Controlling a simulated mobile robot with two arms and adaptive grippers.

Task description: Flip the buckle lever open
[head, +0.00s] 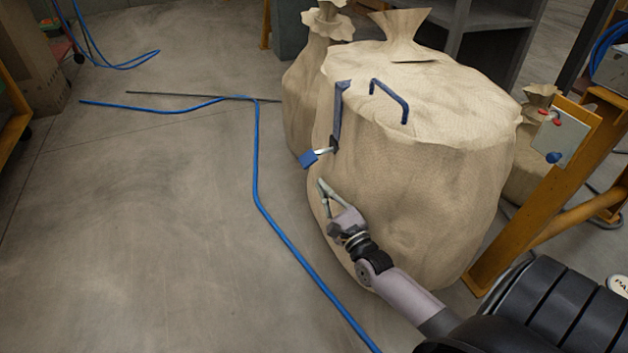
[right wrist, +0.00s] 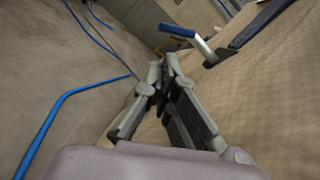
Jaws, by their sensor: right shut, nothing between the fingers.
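The buckle lever has a blue tab (head: 308,159) on a short pale metal arm and sticks out to the left from the front of a large tan sack (head: 430,185). The arm joins the lower end of a dark blue strap piece (head: 338,108) that runs down from the sack's top edge. The tab also shows in the right wrist view (right wrist: 177,30), beyond the fingers and slightly right. My right gripper (head: 322,187) is shut and empty, just below the tab and apart from it, close to the sack's side. Its fingertips meet in the wrist view (right wrist: 164,68). My left gripper is not in view.
A blue handle (head: 390,98) stands on the sack's top. A smaller sack (head: 302,85) is behind it. A yellow frame (head: 535,205) with a small panel is at right. A blue hose (head: 256,165) lies on the floor. The floor at left is mostly clear.

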